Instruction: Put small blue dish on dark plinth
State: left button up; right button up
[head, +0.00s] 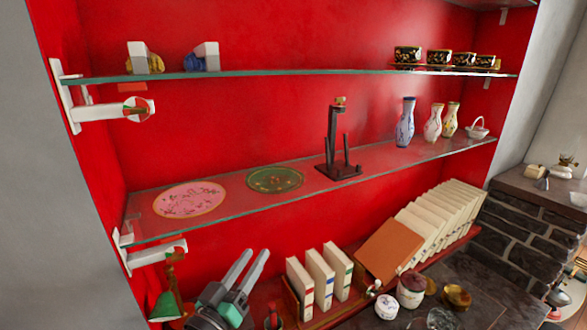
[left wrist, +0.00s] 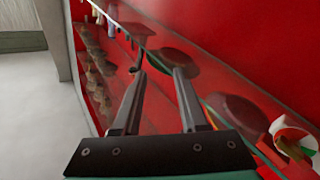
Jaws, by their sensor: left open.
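I cannot make out a small blue dish in either view. A dark stand with a flat square base and upright posts (head: 338,171) is on the middle glass shelf; I cannot tell whether it is the dark plinth. My left gripper (head: 256,252) is open, with nothing visible between its fingers. It is low in the head view, below the middle shelf and left of the upright books. In the left wrist view its two fingers (left wrist: 160,75) point up toward the glass shelf, seen from below. My right gripper is not in view.
The middle glass shelf (head: 228,204) carries a pink plate (head: 189,199), a dark green plate (head: 275,180) and several vases (head: 405,123). Books (head: 320,272) stand below, right of my left gripper. Pots (head: 411,288) crowd the lower right. White brackets (head: 157,256) project at the left.

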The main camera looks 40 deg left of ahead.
pick_arm(q)
jog(key=s+d+r+m+t+h, duration=0.25)
jog(key=d+r, duration=0.35)
jog(key=r, duration=0.4)
jog(key=s+d+r+m+t+h, duration=0.2)
jog(key=d+r+m+t+h, duration=0.3)
jog(key=r, duration=0.6)
jog(key=s+d+r+m+t+h, duration=0.2)
jog(key=d+r, duration=0.5)
jog(key=r, duration=0.3)
notch_tip(320, 180, up, 17)
jog(key=p, duration=1.7)
jog(key=shift+w+n+y, duration=0.1)
jog(key=shift+n+y, duration=0.15)
